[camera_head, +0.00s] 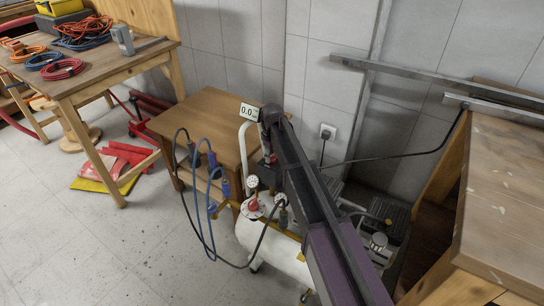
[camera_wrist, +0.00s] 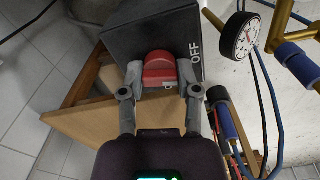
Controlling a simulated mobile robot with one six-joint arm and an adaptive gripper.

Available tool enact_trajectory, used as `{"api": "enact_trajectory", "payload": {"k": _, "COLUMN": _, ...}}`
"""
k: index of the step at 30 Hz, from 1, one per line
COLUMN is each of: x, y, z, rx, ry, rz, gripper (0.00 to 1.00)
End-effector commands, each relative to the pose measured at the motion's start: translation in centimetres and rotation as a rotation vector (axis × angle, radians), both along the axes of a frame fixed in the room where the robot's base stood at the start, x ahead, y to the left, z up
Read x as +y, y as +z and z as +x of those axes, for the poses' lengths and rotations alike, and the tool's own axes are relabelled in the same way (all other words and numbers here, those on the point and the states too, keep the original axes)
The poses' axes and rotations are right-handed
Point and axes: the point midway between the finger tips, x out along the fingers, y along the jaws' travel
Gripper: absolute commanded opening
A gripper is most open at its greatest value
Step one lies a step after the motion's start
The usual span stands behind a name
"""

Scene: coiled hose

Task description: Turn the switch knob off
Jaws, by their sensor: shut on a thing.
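The red switch knob (camera_wrist: 160,68) sits on the face of a dark switch box (camera_wrist: 125,35) in the wrist view. White "OFF" lettering (camera_wrist: 194,50) is on the box to the right of the knob. Another marking by the knob's lower edge is mostly hidden. My gripper (camera_wrist: 161,76) is shut on the knob, with one grey finger on each side. In the head view my dark arm reaches over the white compressor (camera_head: 257,238) and hides most of the switch area.
A pressure gauge (camera_wrist: 240,34) and brass pipes stand close right of the box in the wrist view. Blue and black hoses (camera_head: 207,222) hang at the compressor's left. A small wooden table (camera_head: 200,110) stands behind it, and a workbench (camera_head: 505,190) is at the right.

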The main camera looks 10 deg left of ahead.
Motion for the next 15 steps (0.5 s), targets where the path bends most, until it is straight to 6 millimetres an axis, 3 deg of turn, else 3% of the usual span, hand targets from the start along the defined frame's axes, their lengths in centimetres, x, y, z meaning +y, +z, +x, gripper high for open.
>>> {"api": "enact_trajectory", "payload": {"k": 15, "x": -0.06, "y": -0.03, "z": -0.05, "rx": 0.002, "ry": 0.242, "rz": -0.001, "gripper": 0.00}}
